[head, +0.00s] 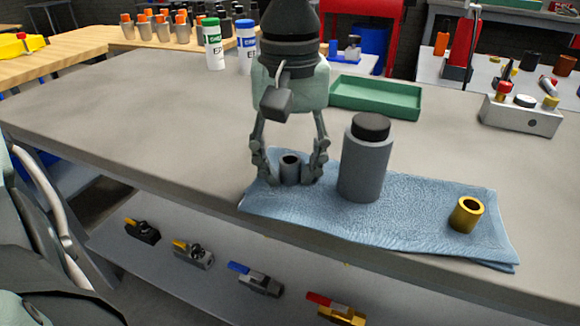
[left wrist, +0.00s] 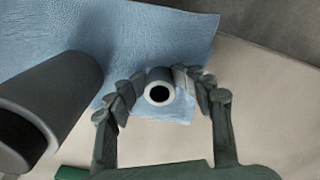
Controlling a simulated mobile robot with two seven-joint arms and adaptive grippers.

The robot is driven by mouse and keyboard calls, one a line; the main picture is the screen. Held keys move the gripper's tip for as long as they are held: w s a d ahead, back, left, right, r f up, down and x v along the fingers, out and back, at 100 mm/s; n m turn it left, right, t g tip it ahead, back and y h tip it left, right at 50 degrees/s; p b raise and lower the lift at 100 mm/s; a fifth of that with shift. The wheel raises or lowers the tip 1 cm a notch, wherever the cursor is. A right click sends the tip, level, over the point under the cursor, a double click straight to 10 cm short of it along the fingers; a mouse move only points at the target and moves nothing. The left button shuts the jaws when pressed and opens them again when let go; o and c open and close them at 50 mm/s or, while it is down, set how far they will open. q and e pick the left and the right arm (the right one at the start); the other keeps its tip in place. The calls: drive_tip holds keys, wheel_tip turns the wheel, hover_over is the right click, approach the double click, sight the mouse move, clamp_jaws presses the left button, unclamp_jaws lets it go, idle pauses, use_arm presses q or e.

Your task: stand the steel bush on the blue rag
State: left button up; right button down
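The steel bush (head: 290,170) is a short grey tube, upright, at the left end of the blue rag (head: 420,219). My left gripper (head: 290,178) points down over it with a finger on each side. In the left wrist view the bush (left wrist: 159,88) shows its open bore between the fingertips (left wrist: 160,80), which look closed against its sides. Blue cloth shows around the bush; whether its base bears on the rag or is just above is hard to tell. My right gripper is not in view.
A grey bottle with a black cap (head: 366,165) stands on the rag close right of my gripper. A brass bush (head: 466,214) stands at the rag's right end. A green tray (head: 376,97) lies behind. The bench (head: 130,115) is clear on the left.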

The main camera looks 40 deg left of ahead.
sight(290, 159)
use_arm(q)
drive_tip(key=shift+r, duration=0.2)
drive_tip(key=shift+r+p, duration=0.7)
drive_tip(key=shift+p, duration=0.25)
wheel_tip(290, 159, up, 12)
drive_tip(key=shift+f, duration=0.2)
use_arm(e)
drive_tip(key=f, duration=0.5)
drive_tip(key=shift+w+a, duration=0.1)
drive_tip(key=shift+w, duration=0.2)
use_arm(q)
drive_tip(key=shift+w, duration=0.1)
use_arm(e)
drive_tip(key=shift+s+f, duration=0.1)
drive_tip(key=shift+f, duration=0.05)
